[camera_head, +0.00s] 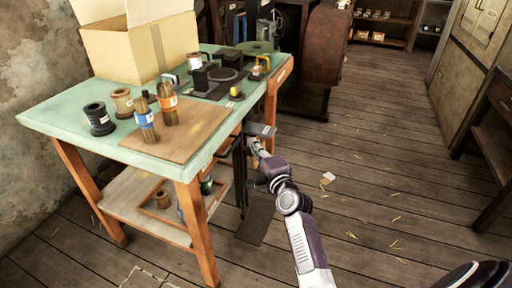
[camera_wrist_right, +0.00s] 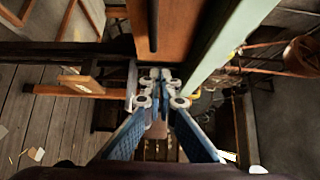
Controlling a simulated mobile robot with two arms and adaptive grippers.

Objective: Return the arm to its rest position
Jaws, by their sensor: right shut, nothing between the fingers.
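My right arm reaches up from the bottom of the head view, and its gripper (camera_head: 256,142) is beside the right edge of the green-topped table (camera_head: 65,117), around tabletop height. In the right wrist view the fingers of this gripper (camera_wrist_right: 160,78) meet at their tips, with blue pads on the inner sides. It is shut and empty. Whether it touches the table edge I cannot tell. My left gripper is not in view.
On the table are a cardboard box (camera_head: 168,45), a brown board (camera_head: 180,140), dark and tan spools, brushes and a black device (camera_head: 215,78). A brown cabinet (camera_head: 325,45) stands behind. Wooden floor (camera_head: 380,175) to the right is mostly open, with scraps on it.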

